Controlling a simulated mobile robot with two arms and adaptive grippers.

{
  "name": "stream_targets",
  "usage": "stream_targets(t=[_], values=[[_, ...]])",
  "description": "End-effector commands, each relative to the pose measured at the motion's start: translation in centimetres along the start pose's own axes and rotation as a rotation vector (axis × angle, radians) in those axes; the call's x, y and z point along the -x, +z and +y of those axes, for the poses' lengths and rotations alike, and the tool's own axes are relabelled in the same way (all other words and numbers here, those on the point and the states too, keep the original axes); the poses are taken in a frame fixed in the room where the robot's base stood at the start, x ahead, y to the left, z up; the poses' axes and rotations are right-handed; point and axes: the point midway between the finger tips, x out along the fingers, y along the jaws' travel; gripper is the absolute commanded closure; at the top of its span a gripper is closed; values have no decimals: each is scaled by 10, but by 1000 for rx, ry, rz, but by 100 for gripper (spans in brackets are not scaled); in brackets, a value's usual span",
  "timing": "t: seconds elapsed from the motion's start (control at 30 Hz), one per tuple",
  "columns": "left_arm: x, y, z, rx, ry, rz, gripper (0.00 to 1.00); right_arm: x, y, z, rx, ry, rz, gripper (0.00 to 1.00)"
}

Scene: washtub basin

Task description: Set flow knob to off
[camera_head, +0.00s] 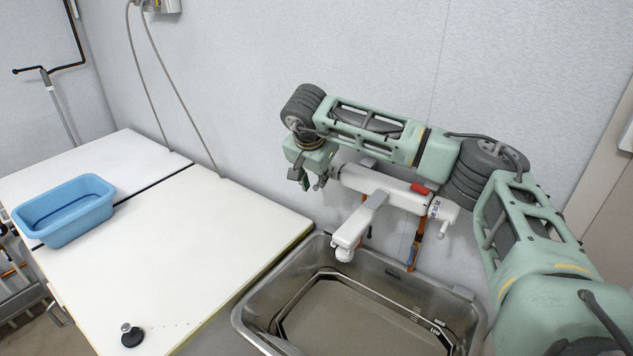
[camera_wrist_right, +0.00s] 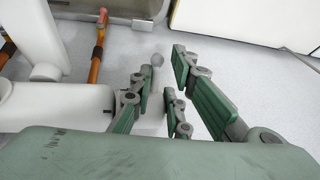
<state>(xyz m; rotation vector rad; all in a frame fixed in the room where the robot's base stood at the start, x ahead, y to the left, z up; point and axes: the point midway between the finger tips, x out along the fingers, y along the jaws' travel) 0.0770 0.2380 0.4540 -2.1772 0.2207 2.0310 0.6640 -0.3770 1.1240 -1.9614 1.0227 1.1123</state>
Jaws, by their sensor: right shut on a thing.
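The white faucet (camera_head: 385,188) is fixed to the wall above the sink, its spout (camera_head: 358,226) pointing toward me. My right gripper (camera_head: 311,180) is at the faucet's left end, shut on the flow knob there. In the right wrist view my right gripper (camera_wrist_right: 160,78) has its fingers on either side of the flow knob (camera_wrist_right: 157,60), whose grey ball tip shows between them. The fingers partly hide the knob, so its exact setting is hard to tell. The white faucet body (camera_wrist_right: 65,103) is at the left of that view. My left gripper is not in view.
A metal sink basin (camera_head: 254,318) lies below the faucet. A white counter (camera_head: 190,245) to the left holds a blue tub (camera_head: 65,225) and a small black-based object (camera_head: 131,338). Copper-coloured pipes (camera_wrist_right: 97,50) run by the faucet. The wall is close behind.

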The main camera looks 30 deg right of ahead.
Motion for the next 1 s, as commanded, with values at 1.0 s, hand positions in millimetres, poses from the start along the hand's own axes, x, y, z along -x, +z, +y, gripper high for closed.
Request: stream_targets(t=[1.0], values=[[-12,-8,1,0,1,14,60,-7,4,4,16,15,89,73]])
